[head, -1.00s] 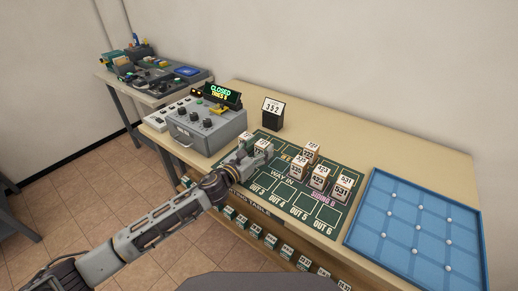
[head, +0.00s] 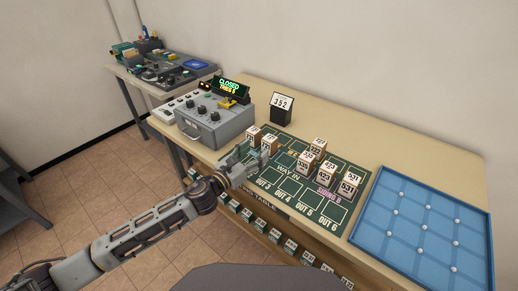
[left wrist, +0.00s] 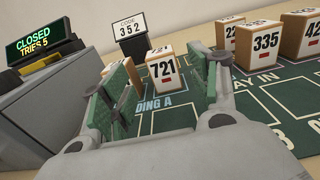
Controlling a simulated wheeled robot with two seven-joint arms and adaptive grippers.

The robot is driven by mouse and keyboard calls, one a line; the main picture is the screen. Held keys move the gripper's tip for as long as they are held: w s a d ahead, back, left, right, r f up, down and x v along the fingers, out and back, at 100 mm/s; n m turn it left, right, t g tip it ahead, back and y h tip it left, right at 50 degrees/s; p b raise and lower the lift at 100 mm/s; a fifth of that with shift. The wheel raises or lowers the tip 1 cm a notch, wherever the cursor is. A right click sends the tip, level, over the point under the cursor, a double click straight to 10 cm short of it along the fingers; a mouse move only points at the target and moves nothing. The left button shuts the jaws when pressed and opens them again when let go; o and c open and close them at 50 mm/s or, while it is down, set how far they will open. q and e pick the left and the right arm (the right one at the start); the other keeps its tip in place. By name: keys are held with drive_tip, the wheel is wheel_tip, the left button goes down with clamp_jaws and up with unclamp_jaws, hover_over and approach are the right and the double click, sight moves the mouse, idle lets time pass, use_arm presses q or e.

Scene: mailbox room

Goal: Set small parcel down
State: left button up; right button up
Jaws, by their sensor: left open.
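My right gripper is not in view.
Several other numbered parcels (head: 318,147) stand on the mat to the right. A grey control box (head: 205,125) with a "CLOSED TRIES 5" display (head: 230,90) is at left. A "CODE 352" sign (head: 282,106) stands behind. A blue tray (head: 420,235) lies at right.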

use_arm(q)
drive_tip(key=shift+v, duration=1.95)
drive_tip(key=shift+s+a, duration=0.35)
drive_tip(key=shift+s, duration=0.1)
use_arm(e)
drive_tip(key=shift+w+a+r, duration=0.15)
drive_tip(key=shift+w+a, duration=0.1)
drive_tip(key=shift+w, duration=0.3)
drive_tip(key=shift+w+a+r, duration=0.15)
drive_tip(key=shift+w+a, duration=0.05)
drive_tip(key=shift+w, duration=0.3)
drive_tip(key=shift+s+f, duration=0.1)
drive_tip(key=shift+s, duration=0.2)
